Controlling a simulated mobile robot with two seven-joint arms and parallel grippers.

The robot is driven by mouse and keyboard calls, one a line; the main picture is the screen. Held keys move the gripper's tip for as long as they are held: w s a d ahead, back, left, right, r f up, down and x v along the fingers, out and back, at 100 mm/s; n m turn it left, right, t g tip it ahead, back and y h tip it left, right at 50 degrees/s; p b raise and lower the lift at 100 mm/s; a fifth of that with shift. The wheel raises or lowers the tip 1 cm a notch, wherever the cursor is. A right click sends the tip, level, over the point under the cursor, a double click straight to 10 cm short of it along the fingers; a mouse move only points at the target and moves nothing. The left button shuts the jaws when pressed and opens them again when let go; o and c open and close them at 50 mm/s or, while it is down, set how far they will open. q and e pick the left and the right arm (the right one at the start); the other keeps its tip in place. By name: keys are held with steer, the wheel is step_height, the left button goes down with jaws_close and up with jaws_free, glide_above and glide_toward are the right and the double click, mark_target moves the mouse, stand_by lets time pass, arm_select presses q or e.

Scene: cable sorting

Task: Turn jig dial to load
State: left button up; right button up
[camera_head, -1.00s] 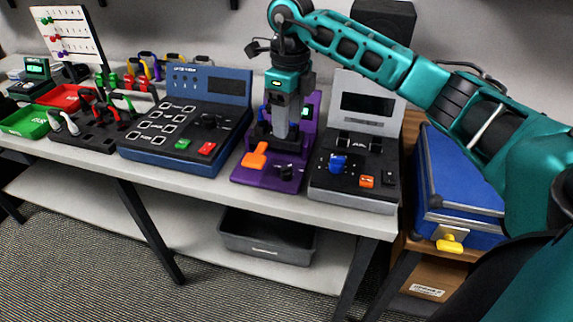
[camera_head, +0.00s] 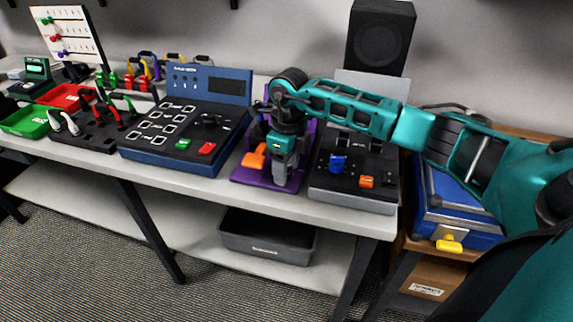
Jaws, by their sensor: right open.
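The purple jig (camera_head: 246,176) stands on the bench between the blue panel unit and the grey unit. An orange lever (camera_head: 255,158) sits on its left front. The jig's black dial, at its front right, is hidden behind my right gripper (camera_head: 284,178). My right gripper points down over that front right part of the jig, with its fingers low at the dial's place. It is open; I cannot tell whether the fingers touch or surround the dial. My left gripper is not in view.
The blue panel unit (camera_head: 160,157) is close on the left. The grey unit (camera_head: 330,188), with a blue knob (camera_head: 338,163) and an orange button (camera_head: 366,181), is close on the right. A black speaker (camera_head: 380,38) stands behind. A blue case (camera_head: 462,212) is at the right.

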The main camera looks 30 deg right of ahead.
steer(key=shift+c, duration=0.3)
steer(key=c, duration=0.9)
steer(key=shift+c, duration=0.2)
